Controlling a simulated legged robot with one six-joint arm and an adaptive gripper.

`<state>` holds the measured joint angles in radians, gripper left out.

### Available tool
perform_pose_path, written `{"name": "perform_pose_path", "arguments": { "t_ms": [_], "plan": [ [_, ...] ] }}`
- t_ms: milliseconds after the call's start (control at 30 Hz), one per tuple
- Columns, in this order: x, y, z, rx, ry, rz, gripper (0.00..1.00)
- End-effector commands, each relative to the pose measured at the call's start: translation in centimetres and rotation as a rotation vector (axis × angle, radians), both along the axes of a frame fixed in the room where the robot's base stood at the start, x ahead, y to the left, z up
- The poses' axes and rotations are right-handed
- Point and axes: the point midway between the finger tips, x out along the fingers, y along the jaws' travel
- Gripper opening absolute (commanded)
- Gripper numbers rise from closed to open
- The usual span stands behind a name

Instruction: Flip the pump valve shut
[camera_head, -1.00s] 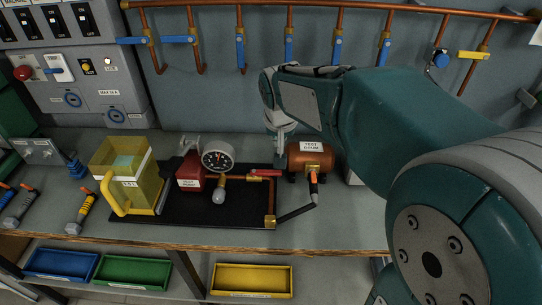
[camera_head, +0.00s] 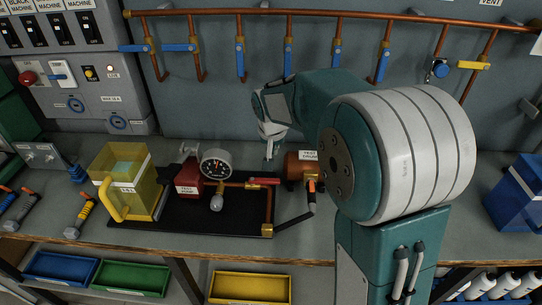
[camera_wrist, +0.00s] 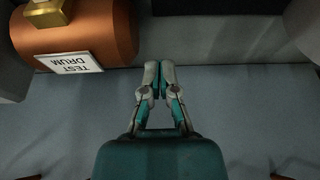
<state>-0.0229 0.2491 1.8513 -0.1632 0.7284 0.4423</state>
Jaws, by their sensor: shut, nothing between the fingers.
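The red valve handle (camera_head: 264,181) lies roughly level along the copper pipe on the black board, between the gauge and the test drum. The red test pump (camera_head: 188,181) is to its left, with a round gauge (camera_head: 215,164) beside it. The copper test drum (camera_head: 296,171) is to the right of the handle. My gripper (camera_head: 269,154) is behind and above the handle, apart from it. In the wrist view the fingers (camera_wrist: 159,68) are together and empty, with the test drum (camera_wrist: 90,32) at upper left. The valve handle does not show there.
A yellow jug (camera_head: 122,180) stands at the board's left end. A copper pipe rail with blue levers (camera_head: 287,58) runs along the back wall. A blue container (camera_head: 517,192) is at far right. Blue, green and yellow (camera_head: 249,288) trays sit below the bench.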

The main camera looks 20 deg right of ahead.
Motion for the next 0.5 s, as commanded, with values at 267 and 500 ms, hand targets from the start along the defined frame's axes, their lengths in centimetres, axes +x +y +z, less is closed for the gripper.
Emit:
{"name": "perform_pose_path", "arguments": {
  "t_ms": [267,500],
  "plan": [
    [1.5,-0.4,-4.8,-0.002,0.004,0.001,0.0],
    [2.4,-0.7,-7.8,-0.001,0.003,0.0,0.0]
  ]
}}
